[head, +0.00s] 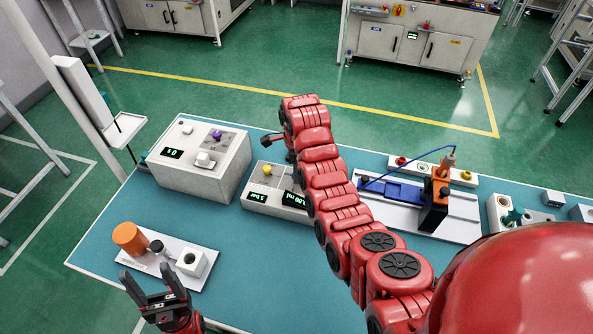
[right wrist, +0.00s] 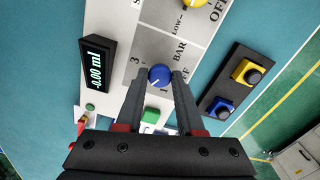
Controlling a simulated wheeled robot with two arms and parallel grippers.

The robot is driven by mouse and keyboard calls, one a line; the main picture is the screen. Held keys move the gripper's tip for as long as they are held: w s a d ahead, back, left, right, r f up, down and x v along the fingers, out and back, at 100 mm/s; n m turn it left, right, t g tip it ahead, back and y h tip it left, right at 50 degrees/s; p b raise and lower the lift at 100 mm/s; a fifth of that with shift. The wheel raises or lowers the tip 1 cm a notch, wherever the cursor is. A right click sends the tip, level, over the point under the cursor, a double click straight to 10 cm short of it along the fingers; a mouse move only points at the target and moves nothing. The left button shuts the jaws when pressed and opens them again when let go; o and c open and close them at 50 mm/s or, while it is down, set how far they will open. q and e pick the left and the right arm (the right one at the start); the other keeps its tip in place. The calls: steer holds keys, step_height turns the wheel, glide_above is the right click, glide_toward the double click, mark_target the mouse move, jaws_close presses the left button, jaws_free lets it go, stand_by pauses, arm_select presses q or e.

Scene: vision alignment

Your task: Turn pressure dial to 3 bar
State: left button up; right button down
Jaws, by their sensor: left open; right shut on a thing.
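The pressure dial (right wrist: 159,75) is a small round blue knob with a white mark, on a grey panel printed BAR, with a 3 at its upper left. In the right wrist view my right gripper (right wrist: 163,78) is shut on it, one finger on each side. In the head view my right arm hides the dial and most of that gripper. The dispenser box (head: 251,204) there has a yellow knob (head: 267,170) and lit displays. A display (right wrist: 97,66) in the wrist view reads -0.00 ml. My left gripper (head: 152,286) is open and empty near the table's front left.
A white box (head: 185,180) with a purple knob stands left of the dispenser. A plate (head: 201,251) with an orange cylinder (head: 130,238) lies near my left gripper. A blue and orange fixture (head: 433,205) stands to the right.

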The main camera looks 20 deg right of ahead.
steer(key=m, duration=0.6)
steer(key=shift+f, duration=0.1)
steer(key=m, duration=0.5)
steer(key=shift+m, duration=0.4)
steer(key=c, duration=0.5)
jaws_free()
